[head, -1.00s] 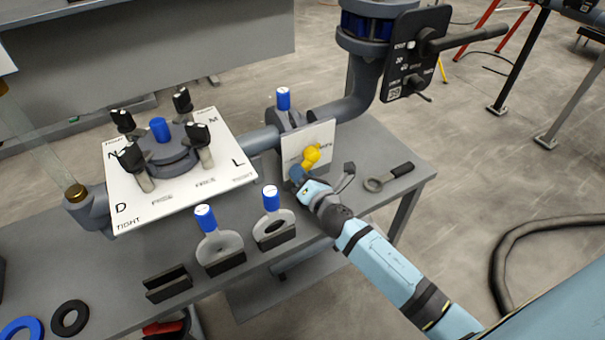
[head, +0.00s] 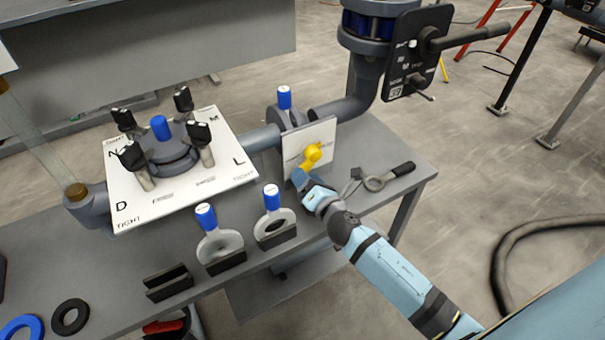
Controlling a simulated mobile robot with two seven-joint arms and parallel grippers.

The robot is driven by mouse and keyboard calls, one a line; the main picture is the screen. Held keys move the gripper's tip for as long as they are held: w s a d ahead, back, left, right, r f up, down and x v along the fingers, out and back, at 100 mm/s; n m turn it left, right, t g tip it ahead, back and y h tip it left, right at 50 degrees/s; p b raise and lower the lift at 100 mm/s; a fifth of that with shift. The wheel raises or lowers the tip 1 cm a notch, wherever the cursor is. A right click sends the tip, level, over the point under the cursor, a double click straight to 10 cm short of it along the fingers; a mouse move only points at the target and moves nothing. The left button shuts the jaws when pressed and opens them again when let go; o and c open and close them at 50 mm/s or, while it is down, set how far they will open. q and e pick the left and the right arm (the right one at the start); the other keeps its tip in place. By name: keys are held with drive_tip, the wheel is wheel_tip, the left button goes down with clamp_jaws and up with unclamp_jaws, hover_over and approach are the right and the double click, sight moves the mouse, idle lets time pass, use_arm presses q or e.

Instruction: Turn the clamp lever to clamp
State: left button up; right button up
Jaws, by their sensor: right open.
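The clamp lever (head: 312,154) is yellow and sits on the front of an upright white panel (head: 295,148) beside the pipe. Its rounded end points up and to the right, and its lower end is partly hidden by my gripper. My right gripper (head: 306,178) is open just below the lever, close in front of the panel. I cannot tell whether it touches the lever. The panel's lettering is too small to read. My left gripper is not in view.
A ring-ended tool (head: 388,177) lies right of my right gripper. A white plate (head: 135,205) with several black knobs is at left. A black control box (head: 414,50) stands behind.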

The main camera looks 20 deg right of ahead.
drive_tip(key=s, duration=0.3)
drive_tip(key=s+b, duration=0.1)
drive_tip(key=s, duration=0.6)
drive_tip(key=shift+s+d+f, duration=0.1)
drive_tip(key=shift+s+d, duration=0.15)
drive_tip(key=shift+d, duration=0.15)
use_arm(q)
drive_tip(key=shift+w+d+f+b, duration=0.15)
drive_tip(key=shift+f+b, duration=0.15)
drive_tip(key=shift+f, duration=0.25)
use_arm(e)
drive_tip(key=shift+s, duration=0.5)
